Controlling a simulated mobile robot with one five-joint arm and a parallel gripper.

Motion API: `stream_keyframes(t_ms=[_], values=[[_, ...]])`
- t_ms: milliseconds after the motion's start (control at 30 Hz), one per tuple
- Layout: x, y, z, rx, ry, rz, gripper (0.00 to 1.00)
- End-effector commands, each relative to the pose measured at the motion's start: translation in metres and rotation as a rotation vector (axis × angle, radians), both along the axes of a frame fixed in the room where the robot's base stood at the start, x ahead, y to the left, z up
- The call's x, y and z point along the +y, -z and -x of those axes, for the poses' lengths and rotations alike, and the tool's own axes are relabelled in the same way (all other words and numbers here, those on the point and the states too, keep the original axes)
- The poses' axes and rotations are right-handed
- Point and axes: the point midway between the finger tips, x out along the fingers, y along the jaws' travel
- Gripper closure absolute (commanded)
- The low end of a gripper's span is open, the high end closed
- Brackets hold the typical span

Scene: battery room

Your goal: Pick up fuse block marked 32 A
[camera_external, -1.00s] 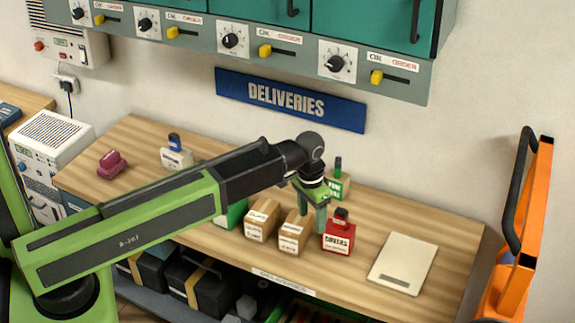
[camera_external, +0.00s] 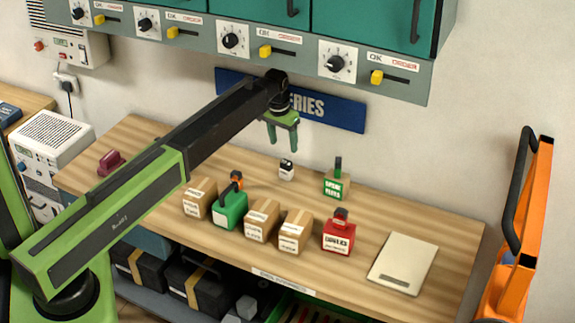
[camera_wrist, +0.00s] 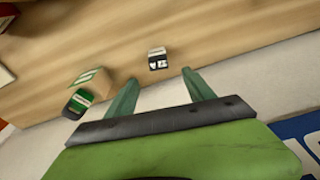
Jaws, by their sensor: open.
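A small white and black block (camera_external: 287,170) stands alone on the wooden bench, towards the back. It also shows in the wrist view (camera_wrist: 157,59), with a dark label ending in what looks like an A; the number is too small to read surely. My gripper (camera_external: 282,146) hangs above the bench, pointing down, just above and slightly left of this block in the outside view. In the wrist view my gripper (camera_wrist: 160,77) has its two green fingers apart with nothing between them, and the block lies beyond the tips.
In front are a green block (camera_external: 230,211), several cardboard boxes (camera_external: 262,220) and a red block (camera_external: 339,236). A pale flat plate (camera_external: 402,263) lies at the right. The wall and blue sign (camera_external: 345,113) are close behind.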

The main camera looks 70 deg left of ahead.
Motion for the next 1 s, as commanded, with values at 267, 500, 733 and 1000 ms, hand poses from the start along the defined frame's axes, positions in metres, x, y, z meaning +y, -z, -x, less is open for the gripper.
stream_keyframes(t_ms=[267,500,733,1000], values=[[0.005,0.064,-0.007,0.000,0.000,0.000,0.38],[0.005,0.067,-0.008,0.000,0.000,0.000,0.38],[0.003,0.099,-0.008,0.000,0.000,0.000,0.38],[0.005,0.119,-0.011,0.000,0.000,0.000,0.38]])
